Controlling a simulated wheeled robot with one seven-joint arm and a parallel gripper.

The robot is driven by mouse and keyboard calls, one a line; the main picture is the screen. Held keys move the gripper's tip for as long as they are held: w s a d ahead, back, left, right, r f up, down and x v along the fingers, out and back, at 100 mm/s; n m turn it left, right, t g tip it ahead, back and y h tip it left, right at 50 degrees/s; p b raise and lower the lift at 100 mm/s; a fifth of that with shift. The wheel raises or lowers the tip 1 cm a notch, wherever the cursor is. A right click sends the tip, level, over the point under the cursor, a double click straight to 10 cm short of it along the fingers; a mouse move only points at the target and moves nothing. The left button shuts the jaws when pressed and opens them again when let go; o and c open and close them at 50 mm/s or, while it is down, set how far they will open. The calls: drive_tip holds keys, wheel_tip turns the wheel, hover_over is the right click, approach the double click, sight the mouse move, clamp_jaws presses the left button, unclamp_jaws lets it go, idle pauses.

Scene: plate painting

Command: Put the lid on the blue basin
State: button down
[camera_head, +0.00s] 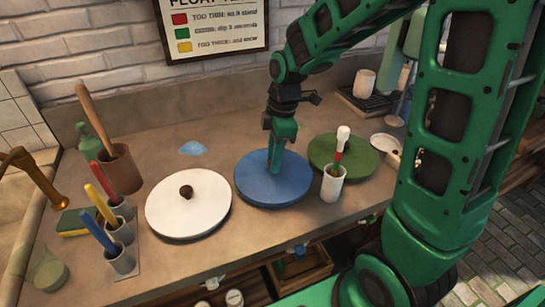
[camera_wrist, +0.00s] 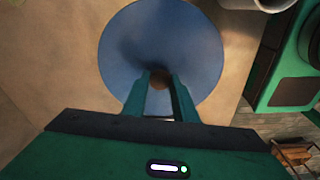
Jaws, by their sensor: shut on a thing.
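A round blue lid (camera_head: 271,182) is at the middle of the counter, between the white and green discs. In the wrist view the blue lid (camera_wrist: 125,50) has a shaded surface and a small brown knob (camera_wrist: 159,79). My gripper (camera_head: 281,165) points down over the lid's middle. In the wrist view the fingers of my gripper (camera_wrist: 159,84) are closed around the knob. I cannot tell whether a basin is under the lid, or whether the lid is raised or resting.
A white lid (camera_head: 190,205) with a brown knob is at the left, a green disc (camera_head: 357,158) at the right. A white cup (camera_head: 332,184) with brushes stands close to the blue lid's right. A small blue patch (camera_head: 193,148) lies behind. Several brush holders stand far left.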

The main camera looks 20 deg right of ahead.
idle(0.3)
drive_tip(key=c, duration=0.8)
unclamp_jaws()
drive_tip(key=shift+r, duration=0.1)
drive_tip(key=shift+r, duration=3.35)
drive_tip(key=s+d+m, duration=0.8)
drive_tip(key=s+m, duration=0.3)
drive_tip(key=s+d+m+h, duration=0.1)
drive_tip(key=s+d+m, duration=0.8)
drive_tip(key=s+m, duration=0.2)
drive_tip(key=shift+s+f, duration=0.15)
drive_tip(key=shift+s, duration=0.5)
